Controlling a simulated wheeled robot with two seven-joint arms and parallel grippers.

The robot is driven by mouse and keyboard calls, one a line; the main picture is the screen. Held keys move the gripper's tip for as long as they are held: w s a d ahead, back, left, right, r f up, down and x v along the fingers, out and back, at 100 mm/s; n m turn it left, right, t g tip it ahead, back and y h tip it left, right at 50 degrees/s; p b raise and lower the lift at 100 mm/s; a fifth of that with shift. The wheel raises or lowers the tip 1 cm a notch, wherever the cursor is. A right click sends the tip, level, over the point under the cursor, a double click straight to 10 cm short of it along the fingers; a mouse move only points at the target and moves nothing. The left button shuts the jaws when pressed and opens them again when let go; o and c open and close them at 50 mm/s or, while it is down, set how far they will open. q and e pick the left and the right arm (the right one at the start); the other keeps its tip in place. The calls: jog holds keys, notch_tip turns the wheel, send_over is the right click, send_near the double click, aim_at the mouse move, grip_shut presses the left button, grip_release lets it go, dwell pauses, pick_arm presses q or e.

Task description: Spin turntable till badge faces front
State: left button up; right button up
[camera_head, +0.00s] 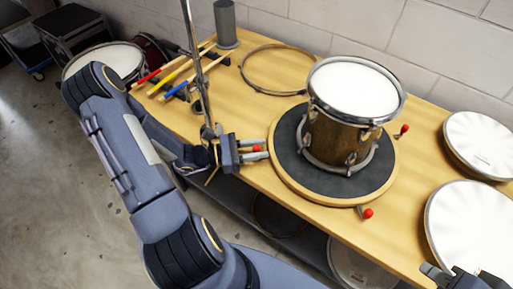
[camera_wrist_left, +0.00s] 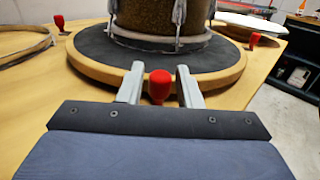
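The turntable (camera_head: 282,172) is a round wooden disc with a dark top. A brown snare drum (camera_head: 335,138) with a white head stands on it. Red-tipped pegs stick out around the rim, one at the right (camera_head: 404,129) and one at the front (camera_head: 368,213). My left gripper (camera_head: 254,150) is at the turntable's left edge. In the left wrist view, its two fingers (camera_wrist_left: 159,88) stand either side of a red knob (camera_wrist_left: 159,80), with gaps showing; it is open. No badge can be made out in either view. My right gripper (camera_head: 448,277) shows partly at the bottom right; its fingers are unclear.
Drums with white heads (camera_head: 482,225) stand at the bench's right. A wooden hoop (camera_head: 277,70), coloured sticks (camera_head: 180,72) and a grey cylinder (camera_head: 226,25) lie or stand at the back left. A metal stand pole (camera_head: 196,60) rises beside my left arm.

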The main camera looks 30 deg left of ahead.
pick_arm(q)
grip_shut()
jog(key=shift+w+a+b, duration=0.1)
jog(key=shift+w+a, duration=0.5)
jog(key=shift+w, duration=0.35)
jog(key=shift+w+a+b, duration=0.1)
jog(key=shift+w+a, duration=0.55)
jog(key=shift+w, duration=0.3)
jog(key=shift+w+a+b, duration=0.1)
jog(key=shift+w+a, duration=0.5)
jog(key=shift+w, duration=0.35)
jog(key=shift+o, duration=1.1)
grip_release()
